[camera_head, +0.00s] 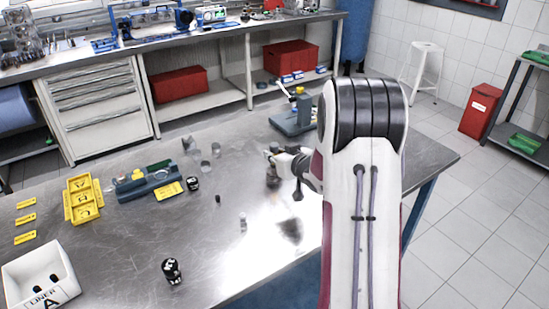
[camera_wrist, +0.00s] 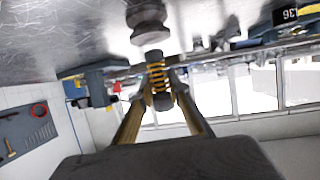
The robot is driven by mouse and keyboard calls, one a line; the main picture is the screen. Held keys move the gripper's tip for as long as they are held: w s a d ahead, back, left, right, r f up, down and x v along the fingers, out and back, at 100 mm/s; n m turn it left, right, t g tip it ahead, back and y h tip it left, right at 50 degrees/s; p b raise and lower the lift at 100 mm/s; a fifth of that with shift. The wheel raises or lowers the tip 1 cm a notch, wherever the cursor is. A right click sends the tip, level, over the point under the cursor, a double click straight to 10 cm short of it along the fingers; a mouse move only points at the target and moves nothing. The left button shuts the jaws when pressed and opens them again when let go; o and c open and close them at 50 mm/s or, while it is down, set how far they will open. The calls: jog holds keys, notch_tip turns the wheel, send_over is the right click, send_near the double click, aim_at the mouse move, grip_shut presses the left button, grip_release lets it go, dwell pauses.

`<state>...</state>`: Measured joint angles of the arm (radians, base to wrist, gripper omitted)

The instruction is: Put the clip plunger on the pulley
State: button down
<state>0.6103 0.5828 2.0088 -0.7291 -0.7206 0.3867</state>
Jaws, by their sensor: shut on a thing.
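My gripper (camera_wrist: 160,88) is shut on a small dark part with orange-yellow rings, which I take to be the clip plunger (camera_wrist: 157,76). The part sits between the two fingertips, above the table. A dark grey, rounded, stepped piece (camera_wrist: 147,20), perhaps the pulley, stands on the metal table just beyond the plunger's end in the wrist view, which is upside down. I cannot tell whether the two touch. In the head view my gripper (camera_head: 275,154) is over a dark piece (camera_head: 272,178), and the held part is too small to make out.
A grey-blue stand (camera_head: 296,118) is behind my gripper. Small cups (camera_head: 205,166), a blue holder (camera_head: 150,182), a yellow tray (camera_head: 68,207) and a white bin (camera_head: 65,265) are to the left. The table's middle is mostly clear.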

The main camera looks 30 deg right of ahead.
jog(key=shift+f, duration=0.65)
jog(key=shift+f, duration=0.1)
jog(key=c, duration=1.9)
grip_release()
jog(key=v, duration=1.2)
